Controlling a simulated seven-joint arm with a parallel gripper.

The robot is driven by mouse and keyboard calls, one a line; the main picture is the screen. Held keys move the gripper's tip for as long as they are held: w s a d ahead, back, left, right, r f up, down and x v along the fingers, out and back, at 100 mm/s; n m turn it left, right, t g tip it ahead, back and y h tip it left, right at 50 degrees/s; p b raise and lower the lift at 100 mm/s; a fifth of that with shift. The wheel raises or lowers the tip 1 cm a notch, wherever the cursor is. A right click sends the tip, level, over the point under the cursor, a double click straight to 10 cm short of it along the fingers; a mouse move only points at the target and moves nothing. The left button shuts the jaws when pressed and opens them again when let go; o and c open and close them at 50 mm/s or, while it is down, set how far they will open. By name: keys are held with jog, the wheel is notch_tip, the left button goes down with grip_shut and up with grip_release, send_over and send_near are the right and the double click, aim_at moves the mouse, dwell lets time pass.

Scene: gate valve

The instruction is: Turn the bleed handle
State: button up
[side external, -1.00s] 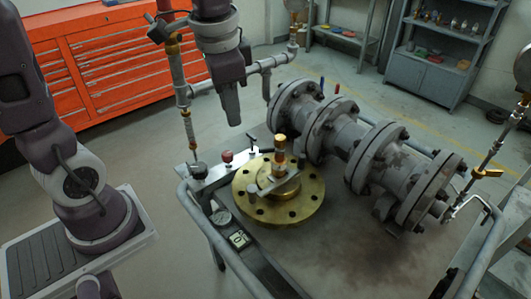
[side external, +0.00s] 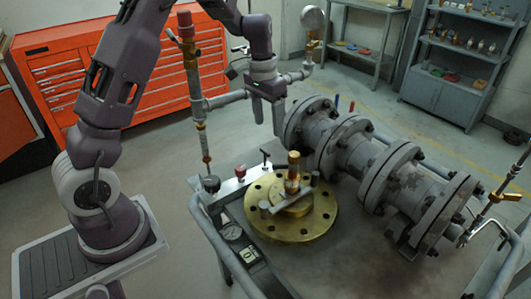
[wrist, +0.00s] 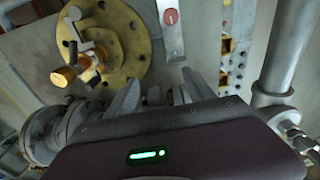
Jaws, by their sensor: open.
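A round brass flange (side external: 262,228) lies on the cart top. From its middle rises a brass stem (side external: 292,175) with a grey crossbar handle (side external: 278,207) beside it; I cannot tell for sure that this is the bleed handle. My gripper (side external: 268,124) is open and empty, pointing down, above and behind the flange, near the grey pipework. In the wrist view, the two fingers of my gripper (wrist: 157,92) stand apart with nothing between them. The flange (wrist: 132,48) and the grey handle (wrist: 74,15) show at the upper left, apart from the fingers.
A large grey flanged valve body (side external: 343,145) lies right of the flange. A vertical pipe (side external: 197,85) with brass fittings stands left of my gripper. A red knob (side external: 240,171), a black knob (side external: 211,184) and a small black T-handle (side external: 265,155) line the cart edge. The cart's front right is clear.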

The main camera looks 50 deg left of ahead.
send_over(265, 150)
jog(key=shift+g, duration=0.4)
notch_tip(265, 150, down, 6)
jog(key=shift+d, duration=0.15)
notch_tip(265, 150, down, 8)
jog(key=shift+r, duration=0.25)
jog(key=shift+c, duration=0.2)
grip_shut()
